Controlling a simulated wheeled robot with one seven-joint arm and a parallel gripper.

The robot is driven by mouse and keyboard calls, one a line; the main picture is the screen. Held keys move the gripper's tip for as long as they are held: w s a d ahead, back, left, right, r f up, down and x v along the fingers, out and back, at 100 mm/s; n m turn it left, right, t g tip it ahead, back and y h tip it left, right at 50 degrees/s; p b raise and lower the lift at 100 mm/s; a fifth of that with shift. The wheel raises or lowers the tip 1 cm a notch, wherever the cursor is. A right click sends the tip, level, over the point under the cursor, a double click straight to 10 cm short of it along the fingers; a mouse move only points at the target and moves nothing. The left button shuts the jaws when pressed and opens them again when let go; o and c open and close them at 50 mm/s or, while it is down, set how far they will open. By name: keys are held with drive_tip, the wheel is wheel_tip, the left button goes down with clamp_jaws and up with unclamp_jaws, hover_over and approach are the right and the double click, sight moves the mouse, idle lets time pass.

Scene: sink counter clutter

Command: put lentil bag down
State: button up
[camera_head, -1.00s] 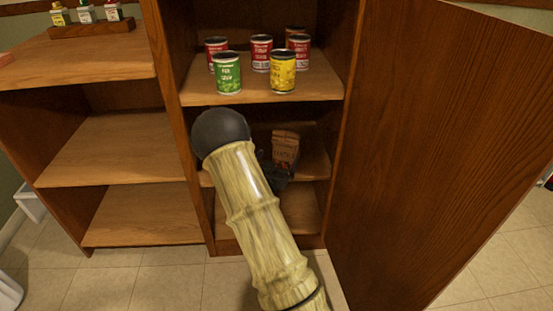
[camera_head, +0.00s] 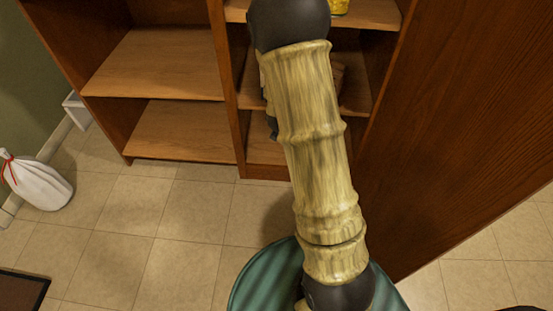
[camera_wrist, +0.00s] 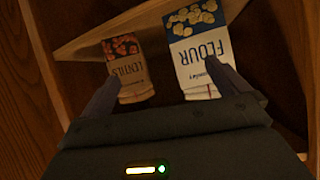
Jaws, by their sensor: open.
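The lentil bag (camera_wrist: 129,68), brown with a lentil picture, stands on a wooden cabinet shelf beside the white and blue flour bag (camera_wrist: 199,60). In the wrist view, my gripper (camera_wrist: 162,74) is open, with one finger near the lentil bag and the other near the flour bag. Nothing is clamped between the fingers. The lower edge of the lentil bag is close to the left finger; I cannot tell if they touch. In the head view my arm hides the gripper and most of this shelf; a brown patch (camera_head: 338,76) shows beside the arm.
The cabinet's open door (camera_head: 460,120) stands close on the right. An empty open shelf unit (camera_head: 160,65) is on the left. A yellow can (camera_head: 339,6) shows on the shelf above.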

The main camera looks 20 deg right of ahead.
drive_tip(key=s+a+r+n+g+y, duration=0.1)
drive_tip(key=s+a+n+g+y, duration=0.2)
drive_tip(key=s+a, duration=0.4)
drive_tip(key=s+a+r+n+g+y, duration=0.2)
drive_tip(key=s+a, duration=0.5)
drive_tip(key=s, duration=0.8)
drive_tip(key=n+g+y, duration=0.1)
drive_tip(key=n+g, duration=0.1)
drive_tip(key=shift+s+a+r+g, duration=0.15)
drive_tip(key=shift+s+r+g, duration=0.1)
drive_tip(key=shift+s+g, duration=0.1)
drive_tip(key=w+p+v, duration=0.1)
drive_tip(key=p+v, duration=0.5)
drive_tip(key=shift+w+r, duration=0.15)
drive_tip(key=shift+w, duration=0.05)
